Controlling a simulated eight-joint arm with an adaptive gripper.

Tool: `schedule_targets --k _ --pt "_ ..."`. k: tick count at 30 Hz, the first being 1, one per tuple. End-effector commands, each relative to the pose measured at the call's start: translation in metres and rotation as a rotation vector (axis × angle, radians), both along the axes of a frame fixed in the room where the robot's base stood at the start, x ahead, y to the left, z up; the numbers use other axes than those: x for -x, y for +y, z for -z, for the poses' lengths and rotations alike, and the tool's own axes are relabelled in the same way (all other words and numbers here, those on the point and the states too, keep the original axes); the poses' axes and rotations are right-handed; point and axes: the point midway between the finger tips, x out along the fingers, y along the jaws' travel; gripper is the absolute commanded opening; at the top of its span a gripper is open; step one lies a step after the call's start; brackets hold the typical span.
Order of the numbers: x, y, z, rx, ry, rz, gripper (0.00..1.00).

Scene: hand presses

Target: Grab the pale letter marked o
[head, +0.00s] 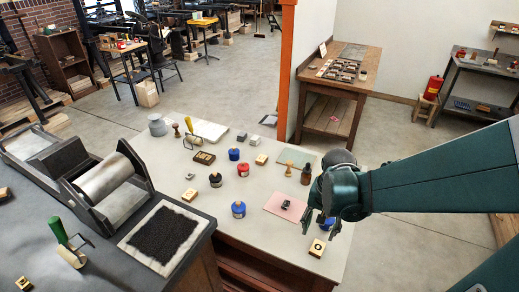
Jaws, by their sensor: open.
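A pale wooden letter block (317,247) with a dark, ring-like mark, apparently an o, lies near the right edge of the pale table (250,238). My gripper (319,225) comes in from the right and points down just above and behind this block in the picture. Its fingers are apart, and nothing shows between them. Other pale blocks lie on the table: one at the left (189,194), one farther back (261,159) and a smaller one (189,175). Their marks are too small to read surely.
A pink sheet (285,206) with a small dark piece on it lies left of my gripper. A blue-topped ink pot (238,209), a black one (215,180) and a red one (243,169) stand mid-table. A roller press (105,185) stands at left. The table's front middle is clear.

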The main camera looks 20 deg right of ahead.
Motion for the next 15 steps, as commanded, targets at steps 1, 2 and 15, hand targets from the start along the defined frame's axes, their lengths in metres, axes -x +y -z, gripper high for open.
schedule_targets --k 1,2,15 --pt "0.001 -0.003 0.006 -0.004 0.01 0.015 0.45" --pt "0.002 -0.004 0.008 -0.006 0.015 0.023 0.45" --pt "0.006 -0.009 0.017 -0.014 0.037 0.056 0.45"
